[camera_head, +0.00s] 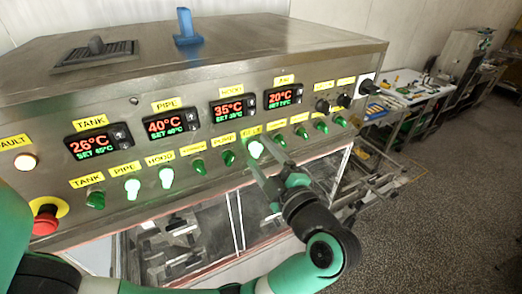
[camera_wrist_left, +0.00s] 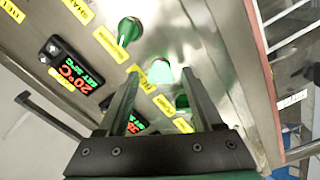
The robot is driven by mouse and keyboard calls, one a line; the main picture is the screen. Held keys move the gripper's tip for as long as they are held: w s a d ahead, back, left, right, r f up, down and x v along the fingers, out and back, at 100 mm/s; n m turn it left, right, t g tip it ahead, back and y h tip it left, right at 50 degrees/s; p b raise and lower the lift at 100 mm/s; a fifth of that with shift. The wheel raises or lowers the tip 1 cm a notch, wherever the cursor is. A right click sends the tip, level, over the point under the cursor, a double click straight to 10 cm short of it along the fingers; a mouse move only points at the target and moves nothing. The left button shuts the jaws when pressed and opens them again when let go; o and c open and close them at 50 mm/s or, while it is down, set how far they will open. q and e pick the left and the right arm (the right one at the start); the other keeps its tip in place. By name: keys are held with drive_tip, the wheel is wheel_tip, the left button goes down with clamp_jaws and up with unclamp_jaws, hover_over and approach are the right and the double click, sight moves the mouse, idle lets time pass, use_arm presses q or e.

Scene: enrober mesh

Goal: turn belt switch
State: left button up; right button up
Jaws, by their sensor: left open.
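A row of green rotary switches runs along the steel control panel (camera_head: 230,75), each under a yellow label. I cannot clearly read which label says belt. My left gripper (camera_head: 265,152) is open, its fingertips at the panel by a brightly lit green switch (camera_head: 255,148). In the left wrist view, this lit switch (camera_wrist_left: 160,72) shows beyond and between the two fingertips (camera_wrist_left: 158,79). I cannot tell whether the fingers touch it. An unlit green switch (camera_wrist_left: 129,30) is above left, and another (camera_wrist_left: 182,102) shows between the fingers. My right gripper is not in view.
A red emergency button (camera_head: 46,219) is at the panel's left end. Temperature displays (camera_head: 170,124) sit above the switches. A cluttered bench (camera_head: 410,85) stands at right; grey floor is open.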

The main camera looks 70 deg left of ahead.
use_arm(q)
drive_tip(key=shift+a, duration=0.3)
clamp_jaws()
drive_tip(key=shift+n+b, duration=0.3)
drive_tip(key=shift+n, duration=0.1)
drive_tip(key=n+b, duration=0.3)
drive_tip(key=n, duration=0.2)
drive_tip(key=shift+f+b, duration=0.2)
drive_tip(key=shift+b, duration=0.1)
drive_tip(key=n+b, duration=0.3)
drive_tip(key=n, duration=0.1)
drive_tip(key=shift+r+n+b, duration=0.15)
drive_tip(key=shift+n+b, duration=0.4)
drive_tip(key=shift+n, duration=0.45)
